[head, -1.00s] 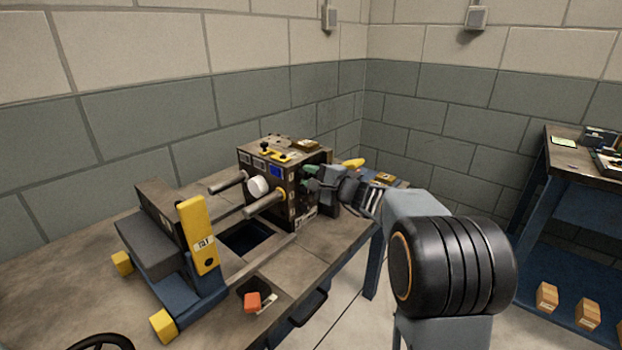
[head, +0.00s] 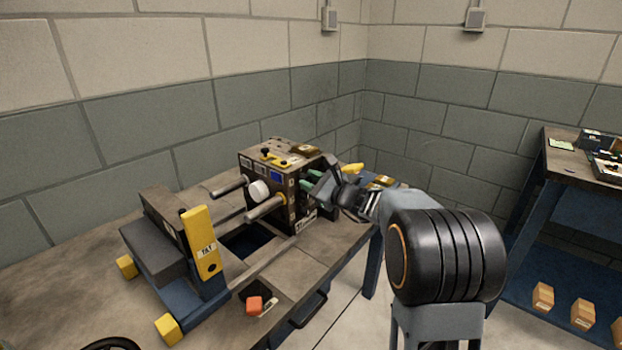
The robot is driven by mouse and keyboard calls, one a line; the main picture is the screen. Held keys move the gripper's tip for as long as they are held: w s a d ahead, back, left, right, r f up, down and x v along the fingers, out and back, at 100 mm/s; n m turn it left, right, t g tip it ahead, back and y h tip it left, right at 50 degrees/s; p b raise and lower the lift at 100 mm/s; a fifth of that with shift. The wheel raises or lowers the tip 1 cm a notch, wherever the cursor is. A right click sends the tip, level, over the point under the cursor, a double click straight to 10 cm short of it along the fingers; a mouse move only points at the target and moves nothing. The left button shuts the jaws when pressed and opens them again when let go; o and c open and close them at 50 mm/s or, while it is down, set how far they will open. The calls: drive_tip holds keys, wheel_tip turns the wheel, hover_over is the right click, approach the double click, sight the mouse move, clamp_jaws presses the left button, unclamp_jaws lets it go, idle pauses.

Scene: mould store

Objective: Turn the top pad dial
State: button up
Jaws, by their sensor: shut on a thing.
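The dark mould block (head: 270,190) stands on the bench, with a white round knob and two steel pins on its front. Green parts (head: 305,184) show at its right-hand side; the top pad dial itself is mostly hidden behind my gripper. My gripper (head: 318,190) is at that right-hand side, tilted, with its jaws closed at the green parts. The fingertips and the exact grip are too small to see clearly.
A blue-and-grey carriage with a yellow upright (head: 201,243) stands at the left of the bench (head: 70,270). An orange block (head: 254,304) lies in a dark recess at the front edge. A yellow handle (head: 352,169) shows behind my gripper. A second bench (head: 560,160) stands right.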

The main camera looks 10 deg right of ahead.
drive_tip(key=shift+m, duration=0.6)
drive_tip(key=o, duration=0.9)
drive_tip(key=p+v, duration=0.1)
drive_tip(key=v, duration=1.2)
drive_tip(key=shift+s+d, duration=0.25)
drive_tip(key=shift+s, duration=0.05)
